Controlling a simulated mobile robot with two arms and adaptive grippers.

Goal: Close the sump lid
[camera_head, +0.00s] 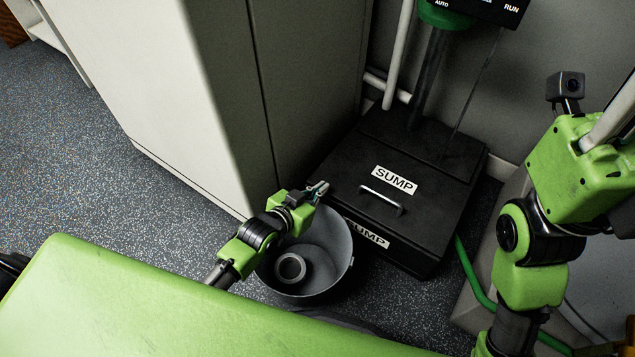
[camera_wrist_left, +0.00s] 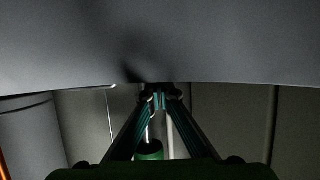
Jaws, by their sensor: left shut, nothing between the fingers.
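The sump is a black box in the corner, right of the cabinet. Its black lid (camera_head: 430,180) carries a white SUMP label and a metal bar handle (camera_head: 382,199). The lid lies down over the box, and I see no clear gap along its front edge. A second SUMP label (camera_head: 366,233) is on the front face. My left gripper (camera_head: 319,188) is shut and empty, beside the lid's left front corner and above a grey bucket. In the left wrist view its fingertips (camera_wrist_left: 160,91) meet in front of a large dark grey surface. My right gripper is out of view.
The grey bucket (camera_head: 338,252), with a ring-shaped thing (camera_head: 290,268) inside, stands before the sump's left front. A tall cabinet (camera_head: 200,90) is at left. A green-topped pump column and pipe (camera_head: 398,55) rise behind. A green hose (camera_head: 478,275) runs along the right. Speckled floor is open at far left.

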